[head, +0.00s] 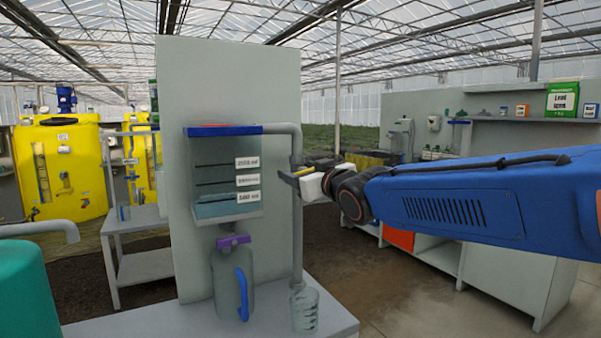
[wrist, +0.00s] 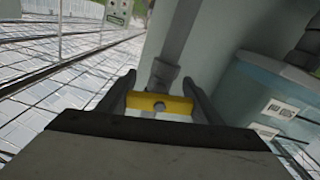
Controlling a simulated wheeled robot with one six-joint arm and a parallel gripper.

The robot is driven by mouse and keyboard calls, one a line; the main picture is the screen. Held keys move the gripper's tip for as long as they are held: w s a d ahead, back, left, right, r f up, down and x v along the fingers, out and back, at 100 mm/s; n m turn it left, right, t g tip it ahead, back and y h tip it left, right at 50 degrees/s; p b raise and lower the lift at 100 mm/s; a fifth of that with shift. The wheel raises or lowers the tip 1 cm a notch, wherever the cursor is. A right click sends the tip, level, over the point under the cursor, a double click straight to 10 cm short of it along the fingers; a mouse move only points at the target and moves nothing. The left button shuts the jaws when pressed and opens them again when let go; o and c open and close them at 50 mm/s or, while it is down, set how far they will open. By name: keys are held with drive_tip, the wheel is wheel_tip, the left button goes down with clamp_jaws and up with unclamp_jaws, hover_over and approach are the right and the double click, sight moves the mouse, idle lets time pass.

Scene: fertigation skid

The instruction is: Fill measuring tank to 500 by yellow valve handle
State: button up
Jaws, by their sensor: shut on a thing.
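The measuring tank (head: 213,165) is a clear box on the upright grey panel, with several dark level lines and white labels. Its bluish liquid (head: 226,208) stands at about the lowest label (head: 248,197), which seems to read 500 ml. The yellow valve handle (head: 303,171) is on the grey pipe right of the tank. My gripper (head: 298,176) is shut on this handle. In the wrist view the yellow bar (wrist: 160,105) lies crosswise between the two fingers. The tank's labelled side (wrist: 270,90) shows at the right there.
A purple handle (head: 233,240) sits below the tank, above a grey jug (head: 225,285) with a blue grip. A clear beaker (head: 304,310) stands under the pipe's lower end (head: 297,235). A teal tank (head: 25,295) is at the front left. Shelving (head: 480,116) is behind my arm.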

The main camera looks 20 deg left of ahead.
drive_tip(key=shift+m, duration=1.3)
drive_tip(key=o, duration=1.1)
drive_tip(key=shift+c, duration=0.2)
drive_tip(key=v, duration=1.7)
drive_tip(key=shift+s, duration=0.2)
drive_tip(key=shift+d, duration=0.1)
